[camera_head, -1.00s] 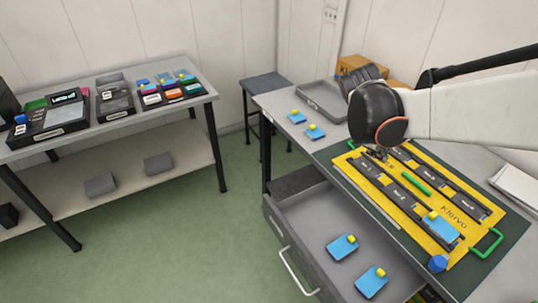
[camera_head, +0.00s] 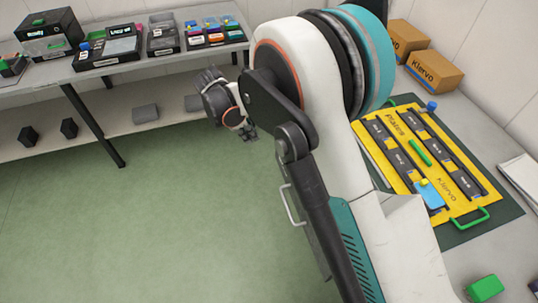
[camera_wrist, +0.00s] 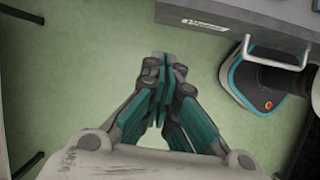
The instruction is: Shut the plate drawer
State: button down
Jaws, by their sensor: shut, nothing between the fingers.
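The grey plate drawer shows by its handle (camera_head: 290,205) and a strip of its front at the left of the bench. My arm hides the rest of it in the head view, including its inside. In the wrist view the drawer front (camera_wrist: 240,22) with a label and the metal handle (camera_wrist: 276,42) lies at the upper right. My gripper (camera_head: 250,136) is over open floor, left of and apart from the drawer. In the wrist view its fingertips (camera_wrist: 165,65) are together and empty, pointing toward the floor, left of the handle.
The bench carries a yellow Klervo plate frame (camera_head: 455,185) with a blue-topped piece on it, cardboard boxes (camera_head: 434,72) and a green block (camera_head: 485,288). A second table (camera_head: 85,70) with ink trays stands at the back left. The green floor between is clear.

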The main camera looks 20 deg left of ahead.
jog(key=d+b+x, duration=0.1)
jog(key=b+x, duration=0.4)
jog(key=x, duration=0.6)
jog(key=shift+w+d+n, duration=0.25)
jog(key=shift+n, duration=0.05)
jog(key=shift+w+d, duration=0.1)
jog(key=shift+w, duration=0.05)
